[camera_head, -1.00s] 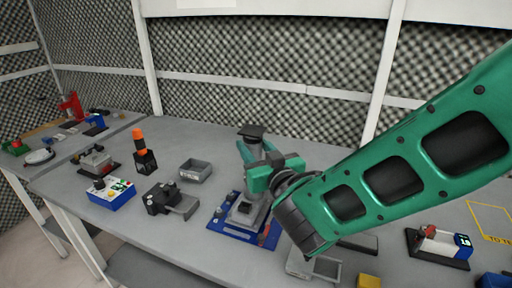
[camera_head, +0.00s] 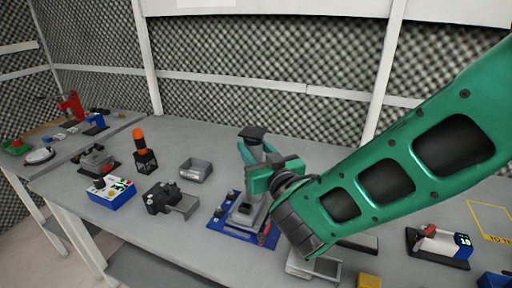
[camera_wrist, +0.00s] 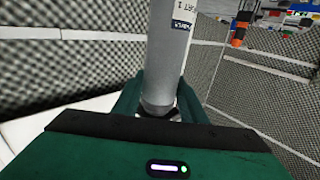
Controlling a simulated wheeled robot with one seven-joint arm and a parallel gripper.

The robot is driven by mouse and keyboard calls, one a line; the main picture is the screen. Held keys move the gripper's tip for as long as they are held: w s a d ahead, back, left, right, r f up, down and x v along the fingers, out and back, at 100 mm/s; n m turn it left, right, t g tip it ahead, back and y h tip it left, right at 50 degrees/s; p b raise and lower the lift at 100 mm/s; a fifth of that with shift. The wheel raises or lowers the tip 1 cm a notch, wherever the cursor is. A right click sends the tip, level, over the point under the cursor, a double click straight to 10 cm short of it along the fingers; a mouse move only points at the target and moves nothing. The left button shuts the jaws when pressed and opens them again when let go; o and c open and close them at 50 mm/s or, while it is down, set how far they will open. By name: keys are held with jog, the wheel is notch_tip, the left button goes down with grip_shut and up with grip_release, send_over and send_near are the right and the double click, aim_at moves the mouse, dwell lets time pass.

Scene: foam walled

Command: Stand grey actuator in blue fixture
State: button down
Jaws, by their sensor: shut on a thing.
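The blue fixture (camera_head: 226,232) is a flat blue plate with a grey block on top, directly below the gripper. The actuator's lower end is partly hidden by my gripper, and I cannot tell whether it touches the block.
A grey tray (camera_head: 196,169), a black device (camera_head: 163,198) and an orange-topped black item (camera_head: 146,160) stand to the left. A blue box with buttons (camera_head: 112,194) is farther left. Another grey tray (camera_head: 318,268) lies below my arm. The table behind the fixture looks clear.

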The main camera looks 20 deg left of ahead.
jog(key=shift+f, duration=0.55)
jog(key=c, duration=1)
grip_release()
jog(key=shift+f, duration=0.1)
jog(key=shift+s, duration=0.15)
